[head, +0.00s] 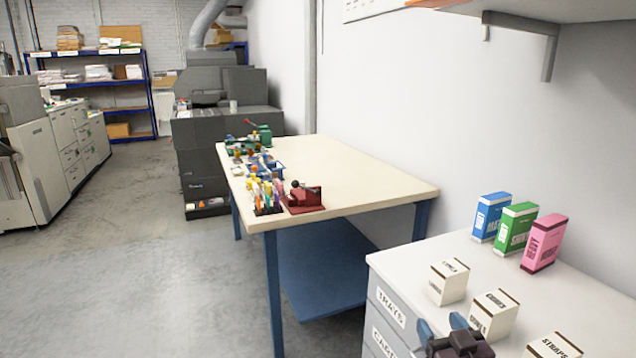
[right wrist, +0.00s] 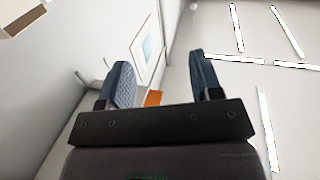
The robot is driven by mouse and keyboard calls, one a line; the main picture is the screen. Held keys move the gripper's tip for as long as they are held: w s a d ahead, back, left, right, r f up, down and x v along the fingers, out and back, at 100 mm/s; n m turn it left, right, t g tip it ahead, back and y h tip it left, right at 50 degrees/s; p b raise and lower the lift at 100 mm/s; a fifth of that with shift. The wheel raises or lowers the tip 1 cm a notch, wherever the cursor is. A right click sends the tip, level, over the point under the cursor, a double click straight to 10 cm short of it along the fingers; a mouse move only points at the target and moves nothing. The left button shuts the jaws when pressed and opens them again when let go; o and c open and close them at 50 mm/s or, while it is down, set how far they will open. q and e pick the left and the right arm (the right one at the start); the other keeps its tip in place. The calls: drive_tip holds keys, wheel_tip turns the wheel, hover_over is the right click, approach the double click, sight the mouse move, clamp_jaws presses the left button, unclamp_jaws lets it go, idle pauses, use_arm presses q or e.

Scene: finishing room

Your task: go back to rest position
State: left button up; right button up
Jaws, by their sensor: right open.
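My right gripper (head: 441,335) shows at the bottom of the head view, in front of the small white boxes on the grey cabinet. Its two blue-grey fingers stand apart. In the right wrist view the right gripper (right wrist: 162,82) is open, with nothing between its fingers. It points up toward the wall and the ceiling lights. My left gripper is not in either view.
The grey drawer cabinet (head: 388,262) carries small white boxes (head: 495,313) and blue, green and pink boxes (head: 516,228). A cream-topped workbench (head: 360,187) with tools stands beyond it. A shelf (head: 560,8) overhangs at upper right. The floor (head: 130,290) at left is clear.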

drive_tip(key=s+d+f+g+h+p, duration=0.1)
drive_tip(key=s+d+f+g, duration=0.1)
drive_tip(key=s+f, duration=0.8)
drive_tip(key=s+d+f+m+g+h, duration=0.1)
drive_tip(key=s+d+f+g, duration=0.2)
drive_tip(key=s+f, duration=0.8)
drive_tip(key=s+g, duration=0.2)
drive_tip(key=s, duration=0.6)
drive_tip(key=shift+h+p, duration=0.35)
drive_tip(key=shift+h, duration=0.05)
